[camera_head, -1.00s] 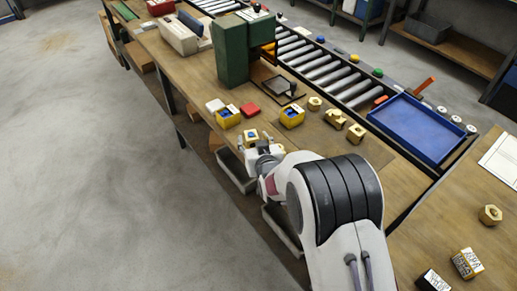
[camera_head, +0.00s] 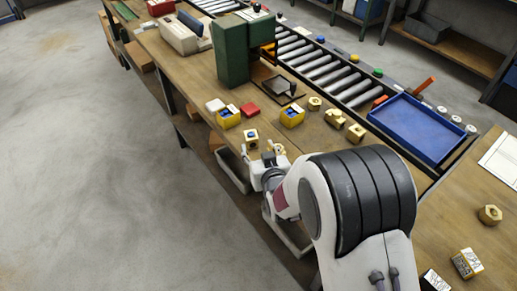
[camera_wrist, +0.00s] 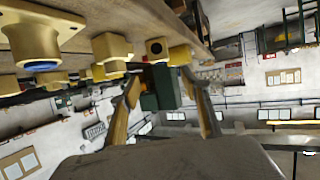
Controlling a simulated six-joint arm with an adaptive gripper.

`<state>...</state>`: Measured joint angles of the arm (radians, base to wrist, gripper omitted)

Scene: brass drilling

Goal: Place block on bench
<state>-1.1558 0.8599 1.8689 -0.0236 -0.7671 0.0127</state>
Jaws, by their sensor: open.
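My gripper (camera_head: 266,157) is just to the right of and below this block in the head view. In the wrist view its two fingers (camera_wrist: 160,82) are spread apart with nothing held between them. The block shows beyond the fingertips, apart from them.
Yellow blocks with blue tops (camera_head: 228,118), a red block (camera_head: 250,109) and a white block (camera_head: 214,105) stand nearby. Brass parts (camera_head: 356,133) lie to the right. A green machine (camera_head: 232,50) stands behind, with a roller conveyor (camera_head: 325,68) and blue tray (camera_head: 415,128) along the far side.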

